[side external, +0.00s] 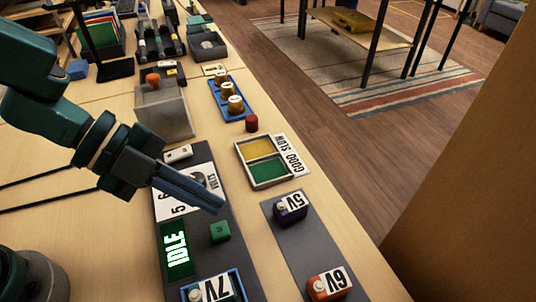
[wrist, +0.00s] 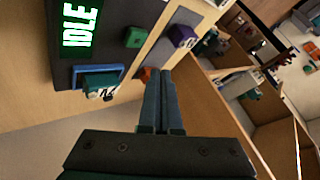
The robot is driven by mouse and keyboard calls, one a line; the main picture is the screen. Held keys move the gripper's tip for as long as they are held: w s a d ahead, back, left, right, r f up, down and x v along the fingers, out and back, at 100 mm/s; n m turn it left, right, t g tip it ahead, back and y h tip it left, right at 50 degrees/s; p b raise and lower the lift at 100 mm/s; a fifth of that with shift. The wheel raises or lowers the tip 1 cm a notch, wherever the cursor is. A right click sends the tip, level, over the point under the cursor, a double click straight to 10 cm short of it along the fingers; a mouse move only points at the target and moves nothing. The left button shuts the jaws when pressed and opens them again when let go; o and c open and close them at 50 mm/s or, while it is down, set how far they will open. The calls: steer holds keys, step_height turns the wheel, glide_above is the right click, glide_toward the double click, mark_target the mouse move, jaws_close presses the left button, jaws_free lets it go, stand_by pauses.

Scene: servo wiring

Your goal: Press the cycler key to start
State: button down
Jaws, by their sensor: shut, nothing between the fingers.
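The cycler key appears to be the green block (side external: 220,231) on the dark panel, beside the display (side external: 177,250) that reads IDLE in green. The key also shows in the wrist view (wrist: 133,37), as does the display (wrist: 78,28). My gripper (side external: 219,207) is shut and empty. In the side view its tips appear just above the key in the picture, over the panel; their height is hard to tell. In the wrist view the shut fingers (wrist: 159,73) point up the picture, with the key to their upper left, apart from them.
A servo labelled 7V (side external: 212,289) sits in a blue cradle at the panel's near end. Purple 5V (side external: 290,209) and orange 6V (side external: 328,285) servos stand on a grey strip to the right. A yellow-and-green tray (side external: 265,161) and a volts dial (side external: 199,184) lie beyond.

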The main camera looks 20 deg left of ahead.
mark_target(212, 227)
steer(key=shift+f, duration=1.8)
steer(key=shift+f, duration=0.1)
stand_by(0.7)
steer(key=shift+f, duration=0.3)
steer(key=shift+f, duration=0.5)
stand_by(0.6)
stand_by(0.3)
steer(key=shift+r, duration=0.95)
steer(key=shift+r, duration=2.5)
